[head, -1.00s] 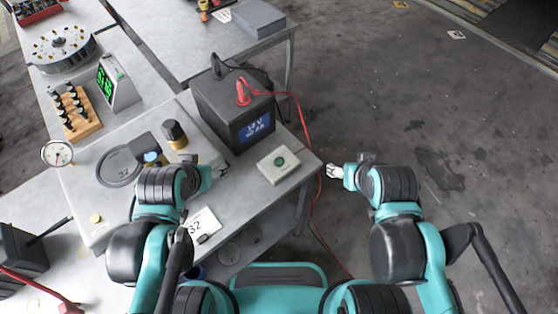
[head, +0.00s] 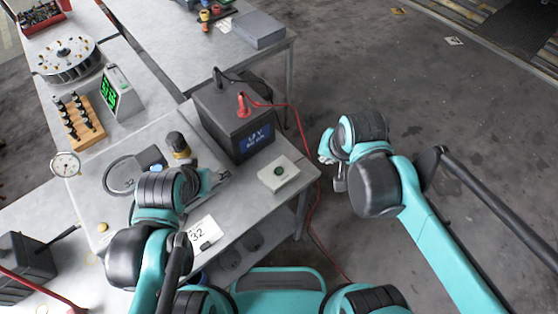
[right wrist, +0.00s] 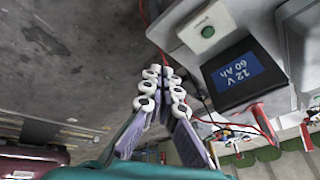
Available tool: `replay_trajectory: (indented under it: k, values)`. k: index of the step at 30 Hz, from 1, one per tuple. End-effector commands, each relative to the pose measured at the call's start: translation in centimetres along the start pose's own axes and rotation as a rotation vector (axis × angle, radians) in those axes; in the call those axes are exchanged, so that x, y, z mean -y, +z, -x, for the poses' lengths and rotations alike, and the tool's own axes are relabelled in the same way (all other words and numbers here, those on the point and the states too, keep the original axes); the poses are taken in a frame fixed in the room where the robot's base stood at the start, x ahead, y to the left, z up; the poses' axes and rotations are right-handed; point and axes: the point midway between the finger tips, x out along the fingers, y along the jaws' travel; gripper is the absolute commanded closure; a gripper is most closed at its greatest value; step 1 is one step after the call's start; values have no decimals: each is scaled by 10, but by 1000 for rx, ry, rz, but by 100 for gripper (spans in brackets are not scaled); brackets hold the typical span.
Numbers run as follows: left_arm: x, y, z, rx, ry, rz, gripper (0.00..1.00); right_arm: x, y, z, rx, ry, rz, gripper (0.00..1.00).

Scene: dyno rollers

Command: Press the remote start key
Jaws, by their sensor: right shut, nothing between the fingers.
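The remote start key appears to be the green button (head: 278,171) on a small white box (head: 265,179), near the right edge of the grey bench. The green button (right wrist: 208,31) and its box also show at the top of the right wrist view. My right gripper (head: 326,150) is off the bench edge, to the right of and a little beyond the box, apart from it. In the right wrist view its fingers (right wrist: 163,72) are together and empty. My left gripper (head: 216,179) is over the bench, left of the box; its jaws are too small to read.
A black 12 V battery (head: 220,118) with a red-capped terminal stands just behind the box. Its red cable (head: 312,190) hangs past the bench's right edge. Open floor is to the right.

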Motion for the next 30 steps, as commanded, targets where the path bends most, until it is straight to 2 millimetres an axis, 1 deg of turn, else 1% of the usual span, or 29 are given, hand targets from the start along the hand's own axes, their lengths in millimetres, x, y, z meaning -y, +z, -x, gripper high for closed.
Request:
replay_trajectory:
  k: [1,6,12,15,18,21,30]
  values:
    - [0,-7,10,0,0,0,38,15,-9,4,35,8,-43,100]
    - [0,-18,26,0,0,0,38,56,-20,-2,148,65,-219,100]
    - [0,-30,42,0,0,0,38,99,-22,-18,245,164,-406,100]
    - [0,-34,48,0,0,0,38,115,-20,-26,272,209,-474,100]
    - [0,-36,51,0,0,0,38,125,-17,-32,288,244,-522,100]
    - [0,-37,52,0,0,0,38,130,-15,-36,296,264,-549,100]
    - [0,-37,52,0,0,0,38,132,-14,-38,299,273,-562,100]
